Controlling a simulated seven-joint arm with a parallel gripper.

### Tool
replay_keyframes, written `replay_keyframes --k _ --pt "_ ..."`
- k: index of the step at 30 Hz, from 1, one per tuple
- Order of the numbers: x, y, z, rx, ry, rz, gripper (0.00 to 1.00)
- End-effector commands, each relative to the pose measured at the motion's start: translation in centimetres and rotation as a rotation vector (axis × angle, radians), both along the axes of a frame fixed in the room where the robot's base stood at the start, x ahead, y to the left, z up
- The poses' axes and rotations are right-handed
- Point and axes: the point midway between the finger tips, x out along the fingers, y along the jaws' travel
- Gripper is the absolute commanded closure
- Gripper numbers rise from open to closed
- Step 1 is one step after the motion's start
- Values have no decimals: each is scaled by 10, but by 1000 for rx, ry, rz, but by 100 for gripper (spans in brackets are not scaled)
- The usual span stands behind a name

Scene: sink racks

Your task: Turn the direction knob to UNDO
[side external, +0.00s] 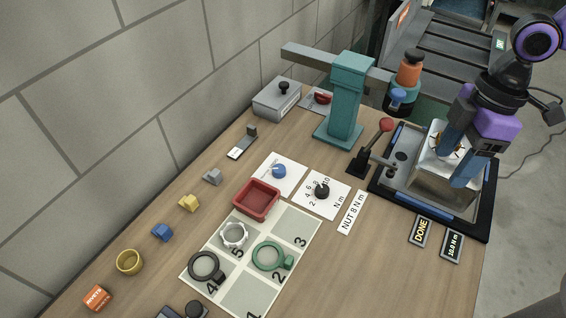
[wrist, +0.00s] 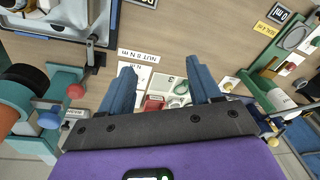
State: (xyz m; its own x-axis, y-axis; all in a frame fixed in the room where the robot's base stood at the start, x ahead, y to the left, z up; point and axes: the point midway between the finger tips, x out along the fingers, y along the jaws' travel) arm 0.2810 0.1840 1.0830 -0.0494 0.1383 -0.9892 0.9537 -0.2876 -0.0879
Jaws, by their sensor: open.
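The blue knob (side external: 279,171) sits on a white card, likely the direction knob; its print is too small to read, so I cannot tell its setting. A black knob (side external: 321,190) sits beside it on a white card marked with numbers and N m. My gripper (side external: 455,166) is open and empty, over the metal fixture at the right, well away from both knobs. Its two blue fingers also show in the wrist view (wrist: 163,70), apart with nothing between them but the distant table. I cannot make out the blue knob in the wrist view.
A teal press column (side external: 345,100) and a red-knobbed lever (side external: 386,125) stand between the fixture (side external: 440,185) and the wall. A red tray (side external: 256,199) lies close to the blue knob's card. A numbered mat (side external: 297,222) holds rings. Bare table lies at the front.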

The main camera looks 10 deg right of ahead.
Motion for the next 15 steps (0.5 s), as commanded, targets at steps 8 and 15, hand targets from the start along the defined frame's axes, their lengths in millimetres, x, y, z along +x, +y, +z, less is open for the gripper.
replay_keyframes --k 8,15 --pt "84 73 -12 87 -7 103 37" --pt "154 121 -31 167 -41 190 37"
